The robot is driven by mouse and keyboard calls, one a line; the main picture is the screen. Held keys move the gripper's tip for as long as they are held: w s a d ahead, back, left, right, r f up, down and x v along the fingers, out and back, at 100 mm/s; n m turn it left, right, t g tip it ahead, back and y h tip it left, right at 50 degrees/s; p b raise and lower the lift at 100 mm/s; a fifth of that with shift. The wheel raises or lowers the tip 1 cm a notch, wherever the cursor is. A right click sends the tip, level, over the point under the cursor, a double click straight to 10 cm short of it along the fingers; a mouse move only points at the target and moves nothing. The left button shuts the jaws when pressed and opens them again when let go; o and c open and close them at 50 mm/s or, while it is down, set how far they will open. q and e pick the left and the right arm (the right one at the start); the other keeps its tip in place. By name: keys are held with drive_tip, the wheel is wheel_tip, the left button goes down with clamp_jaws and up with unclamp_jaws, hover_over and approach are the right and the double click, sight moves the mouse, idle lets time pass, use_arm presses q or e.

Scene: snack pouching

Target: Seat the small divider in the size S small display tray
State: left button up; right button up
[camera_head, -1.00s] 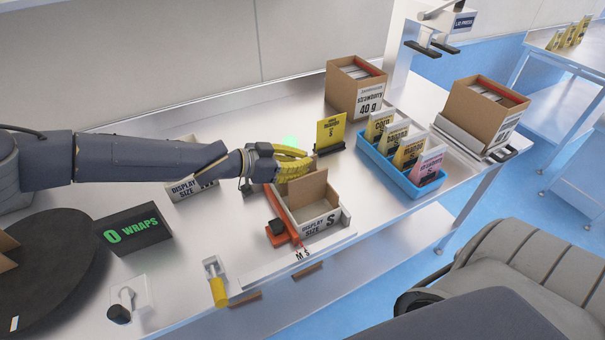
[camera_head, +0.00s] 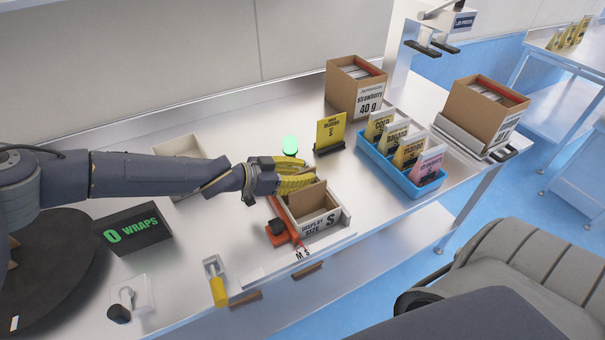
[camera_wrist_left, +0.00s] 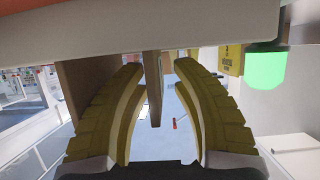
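The size S display tray (camera_head: 319,222) is an open box with a white labelled front, sitting in a fixture near the table's front edge. The small divider (camera_head: 307,200), a brown panel, stands upright inside it, low between the walls. Its lower edge is hidden. My left gripper (camera_head: 296,175) has yellow fingers and hovers at the tray's back, close to the divider. In the left wrist view the fingers (camera_wrist_left: 160,66) are parted, with a thin panel (camera_wrist_left: 154,90), likely the divider, between them and visible gaps at its sides. My right gripper is out of view.
An orange clamp-like part (camera_head: 277,234) lies left of the tray. A yellow pouch (camera_head: 330,131) stands behind it, near a green light (camera_head: 290,145). A blue bin (camera_head: 404,177) of pouches is to the right.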

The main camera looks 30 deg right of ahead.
use_arm(q)
drive_tip(key=shift+a+r, duration=0.15)
drive_tip(key=shift+a, duration=0.05)
drive_tip(key=v, duration=1.1)
drive_tip(key=shift+a, duration=0.3)
drive_tip(key=shift+r, duration=0.2)
